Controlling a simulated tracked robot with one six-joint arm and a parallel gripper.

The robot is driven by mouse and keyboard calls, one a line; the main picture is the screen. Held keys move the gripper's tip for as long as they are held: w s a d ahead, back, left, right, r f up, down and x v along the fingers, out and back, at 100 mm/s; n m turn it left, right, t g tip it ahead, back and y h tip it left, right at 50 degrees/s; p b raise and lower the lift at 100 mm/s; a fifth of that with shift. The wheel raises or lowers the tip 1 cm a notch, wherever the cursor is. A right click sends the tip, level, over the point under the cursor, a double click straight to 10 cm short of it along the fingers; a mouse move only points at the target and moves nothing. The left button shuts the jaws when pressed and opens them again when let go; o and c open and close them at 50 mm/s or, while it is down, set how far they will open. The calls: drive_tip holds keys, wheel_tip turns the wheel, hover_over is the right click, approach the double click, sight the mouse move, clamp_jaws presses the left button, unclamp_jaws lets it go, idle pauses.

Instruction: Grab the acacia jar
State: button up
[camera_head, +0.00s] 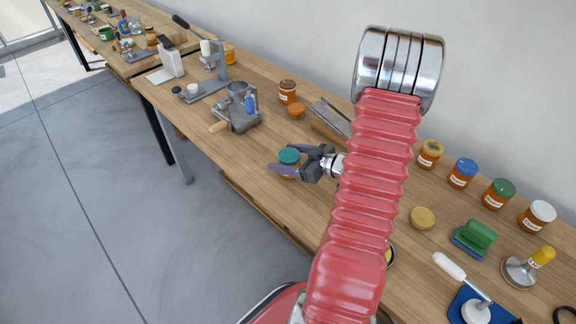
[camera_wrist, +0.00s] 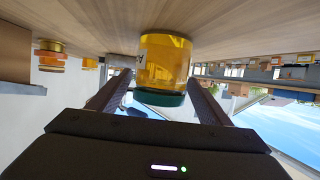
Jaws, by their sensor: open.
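A honey jar with a teal lid (camera_head: 289,156) stands near the front edge of the bench in the head view. In the wrist view, which is upside down, the amber jar (camera_wrist: 165,62) fills the space ahead, with its dark green-looking lid toward the bottom of the picture. My gripper (camera_head: 286,161) is open, with one finger on each side of this jar; the fingers also show in the wrist view (camera_wrist: 160,84). I cannot tell whether they touch it. Its label is too small or turned away to read, so I cannot confirm that it is the acacia jar.
Jars with gold (camera_head: 430,153), blue (camera_head: 463,172), green (camera_head: 498,193) and white lids (camera_head: 537,214) line the back right. A brown-lidded jar (camera_head: 288,91) and a metal press (camera_head: 238,107) stand behind left. The wooden bench (camera_head: 225,150) is clear just left of the teal-lidded jar.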

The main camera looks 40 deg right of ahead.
drive_tip(key=shift+x, duration=1.4)
drive_tip(key=shift+c, duration=0.2)
drive_tip(key=c, duration=1.7)
drive_tip(key=shift+r, duration=0.1)
drive_tip(key=shift+c, duration=0.2)
wheel_tip(320, 180, up, 10)
